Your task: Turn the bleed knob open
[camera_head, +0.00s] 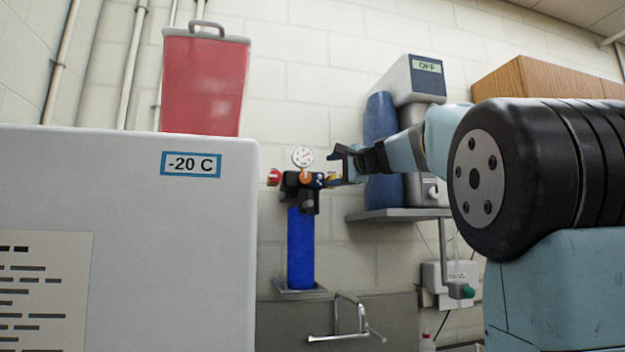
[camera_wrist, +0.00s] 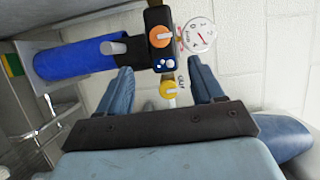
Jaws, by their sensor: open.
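A filter unit with a dark head (camera_head: 300,195) and blue bowl (camera_head: 300,248) is mounted at the wall. It carries an orange knob (camera_head: 305,175), a red knob (camera_head: 273,177), a yellow knob (camera_wrist: 168,88) and a round gauge (camera_head: 302,156). I cannot read which knob is the bleed knob. My gripper (camera_head: 343,166) is at the unit's right side. In the wrist view my gripper (camera_wrist: 161,70) is open, its fingers apart on either side of the yellow knob. The orange knob (camera_wrist: 160,37) lies beyond the fingertips. I see no finger touching a knob.
A white -20 C freezer (camera_head: 130,240) fills the left front, with a red container (camera_head: 203,85) behind its top. A shelf (camera_head: 398,214) with a blue cylinder and a device marked OFF is at right. A faucet (camera_head: 345,325) is below the unit.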

